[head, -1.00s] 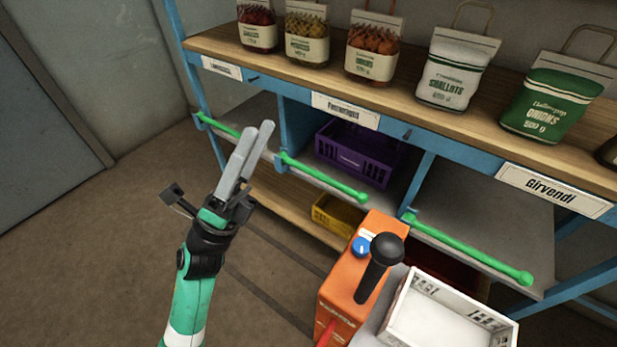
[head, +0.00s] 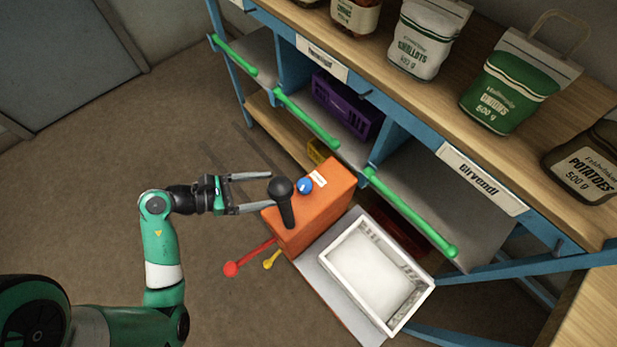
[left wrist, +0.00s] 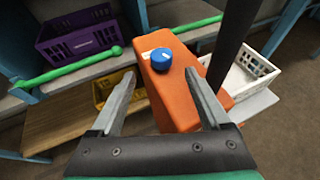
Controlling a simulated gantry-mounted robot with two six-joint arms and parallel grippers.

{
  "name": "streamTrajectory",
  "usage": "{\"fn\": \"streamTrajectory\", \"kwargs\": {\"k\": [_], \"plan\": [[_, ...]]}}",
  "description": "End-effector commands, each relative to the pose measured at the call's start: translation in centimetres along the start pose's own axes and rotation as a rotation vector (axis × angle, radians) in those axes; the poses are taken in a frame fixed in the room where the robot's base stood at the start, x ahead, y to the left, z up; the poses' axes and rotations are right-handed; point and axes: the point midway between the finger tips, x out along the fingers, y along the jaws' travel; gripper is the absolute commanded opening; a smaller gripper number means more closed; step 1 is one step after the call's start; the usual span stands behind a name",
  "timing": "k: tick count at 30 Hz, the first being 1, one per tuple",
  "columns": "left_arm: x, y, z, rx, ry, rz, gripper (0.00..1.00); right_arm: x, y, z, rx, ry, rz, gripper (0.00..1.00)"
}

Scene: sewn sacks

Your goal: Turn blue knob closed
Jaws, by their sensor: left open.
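The blue knob (head: 305,185) sits on top of an orange machine housing (head: 325,205), beside a black-knobbed lever (head: 281,188). A white label lies next to the knob. My left gripper (head: 270,193) is open, its fingers pointing right toward the lever and knob. In the left wrist view the blue knob (left wrist: 160,59) lies ahead, between and beyond the open fingertips (left wrist: 158,82), with nothing held. A small white mark shows on the knob. The right gripper is not in view.
A white crate (head: 352,318) stands on a grey platform right of the housing. Red (head: 232,269) and yellow (head: 268,264) levers stick out at its lower left. The blue-framed shelf with green rails (head: 410,212) and bagged goods stands behind. A purple crate (head: 345,106) sits in the shelf.

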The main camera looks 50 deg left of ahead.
Motion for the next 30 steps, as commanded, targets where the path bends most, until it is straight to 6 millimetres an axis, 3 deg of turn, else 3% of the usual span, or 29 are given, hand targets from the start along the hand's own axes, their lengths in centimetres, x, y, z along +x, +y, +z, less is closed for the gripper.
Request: {"fn": "streamTrajectory", "kwargs": {"k": [12, 18, 25, 30], "plan": [[8.9, -0.2, -0.2, 0.004, -0.002, -0.005, 0.8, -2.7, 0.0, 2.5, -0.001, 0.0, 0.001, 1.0], [10.5, -0.1, 0.1, 0.002, -0.004, -0.001, 0.8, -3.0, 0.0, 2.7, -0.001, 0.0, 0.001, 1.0], [10.5, -0.1, 0.2, 0.0, -0.003, 0.0, 0.8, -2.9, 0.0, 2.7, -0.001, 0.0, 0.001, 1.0], [10.5, -0.1, 0.2, 0.0, -0.003, 0.0, 0.51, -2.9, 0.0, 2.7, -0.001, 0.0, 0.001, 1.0]]}}
